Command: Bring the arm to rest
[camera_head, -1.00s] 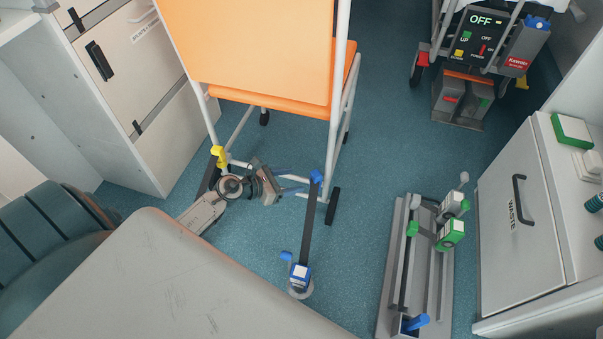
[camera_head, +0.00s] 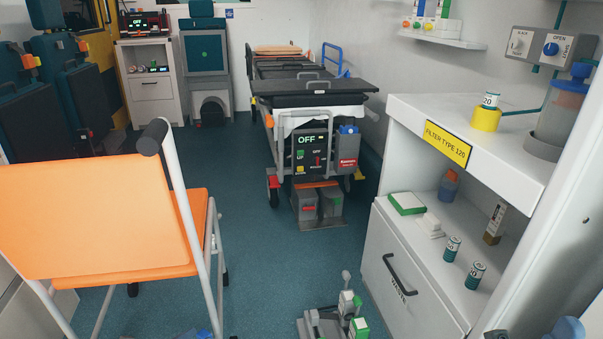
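Neither of my grippers shows clearly in the head view now. A small blue piece (camera_head: 197,333) shows at the bottom edge beside the orange chair; it is cut off and I cannot tell what it is. The orange chair (camera_head: 95,220) with white tube frame stands at the left. The floor around its lower legs, where an arm with a gripper showed before, is mostly out of the picture.
A white cabinet (camera_head: 400,290) with an open shelf stands at the right. A stretcher (camera_head: 310,100) with an OFF panel (camera_head: 312,152) is at the back centre. A grey floor rail with green-and-white fittings (camera_head: 335,320) is at the bottom. Teal floor (camera_head: 240,235) between is clear.

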